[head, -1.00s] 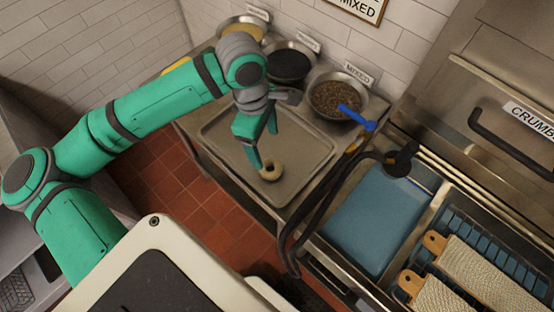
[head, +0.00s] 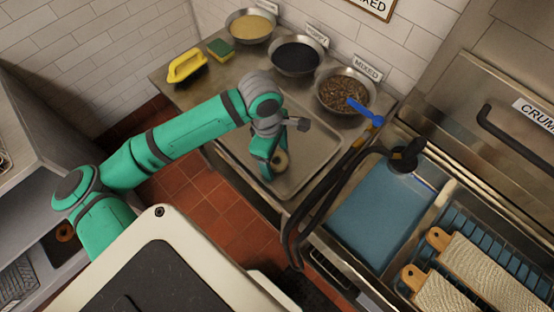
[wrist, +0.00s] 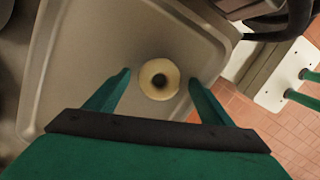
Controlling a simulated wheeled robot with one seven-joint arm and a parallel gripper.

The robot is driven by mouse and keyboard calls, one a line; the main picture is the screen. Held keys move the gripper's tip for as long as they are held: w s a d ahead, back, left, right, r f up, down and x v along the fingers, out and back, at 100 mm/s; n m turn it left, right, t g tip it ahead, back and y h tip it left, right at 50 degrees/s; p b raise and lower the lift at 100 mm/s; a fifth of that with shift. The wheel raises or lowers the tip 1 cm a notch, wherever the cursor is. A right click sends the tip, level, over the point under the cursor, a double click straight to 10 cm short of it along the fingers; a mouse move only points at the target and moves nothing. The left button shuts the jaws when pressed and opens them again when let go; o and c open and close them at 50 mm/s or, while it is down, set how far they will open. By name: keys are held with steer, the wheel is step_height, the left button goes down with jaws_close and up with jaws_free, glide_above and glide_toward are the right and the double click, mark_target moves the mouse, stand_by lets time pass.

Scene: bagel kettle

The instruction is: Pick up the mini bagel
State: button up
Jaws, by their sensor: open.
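The mini bagel (head: 281,160) is a small pale ring lying on the metal tray (head: 314,160), partly hidden by my gripper in the head view. In the wrist view the bagel (wrist: 159,79) lies flat on the tray (wrist: 100,50), between and just beyond the two green fingertips. My gripper (wrist: 160,80) is open, with a finger on either side of the bagel and visible gaps on both sides in that view. In the head view my gripper (head: 268,172) is low over the tray beside the bagel. I cannot tell how high the fingertips are above the tray.
Bowls of pale (head: 250,27), black (head: 297,57) and mixed (head: 343,92) topping stand behind the tray, with a blue-handled scoop (head: 365,112). A dark hose (head: 318,205) and the water-filled kettle (head: 377,218) are at right.

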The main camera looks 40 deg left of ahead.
steer(key=c, duration=1.1)
steer(key=shift+r, duration=0.15)
